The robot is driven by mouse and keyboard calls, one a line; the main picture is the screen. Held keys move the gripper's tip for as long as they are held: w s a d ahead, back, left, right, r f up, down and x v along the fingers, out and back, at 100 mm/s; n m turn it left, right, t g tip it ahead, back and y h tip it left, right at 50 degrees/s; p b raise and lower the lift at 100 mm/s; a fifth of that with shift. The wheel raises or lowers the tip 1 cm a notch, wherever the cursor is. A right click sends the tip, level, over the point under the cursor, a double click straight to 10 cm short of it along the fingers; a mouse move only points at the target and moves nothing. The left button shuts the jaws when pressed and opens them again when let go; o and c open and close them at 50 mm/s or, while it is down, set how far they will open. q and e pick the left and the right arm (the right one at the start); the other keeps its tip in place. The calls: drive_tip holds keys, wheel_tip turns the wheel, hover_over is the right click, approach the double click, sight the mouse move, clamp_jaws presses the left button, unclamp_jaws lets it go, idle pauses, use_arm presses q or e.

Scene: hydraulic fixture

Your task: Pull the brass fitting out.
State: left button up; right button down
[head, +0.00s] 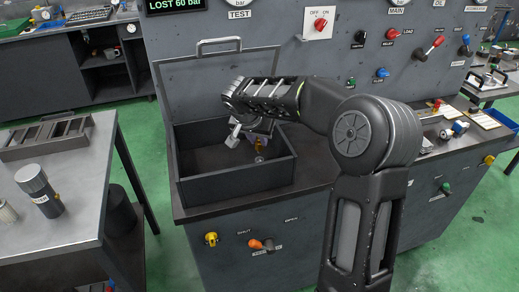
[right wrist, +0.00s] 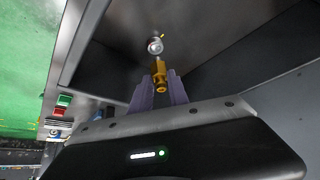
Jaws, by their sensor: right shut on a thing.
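The brass fitting (right wrist: 159,72) shows between the two purple-grey fingers of my right gripper (right wrist: 159,88) in the right wrist view, and the gripper is shut on it. Just beyond its tip is a round silver port (right wrist: 155,46) with a small yellow part beside it. I cannot tell whether the fitting touches the port. In the head view my right gripper (head: 257,138) reaches down into an open dark box (head: 240,184), and a bit of the brass shows there above a silver piece (head: 260,160). My left gripper is not in view.
The box's lid (head: 215,85) stands open against the panel behind. A display on the panel reads "LOST 60 bar". A side table (head: 85,190) with a grey cylinder (head: 38,190) and a slotted rack (head: 45,139) stands at the left.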

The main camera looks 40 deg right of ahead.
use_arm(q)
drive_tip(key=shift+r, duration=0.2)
use_arm(e)
drive_tip(key=shift+r, duration=0.5)
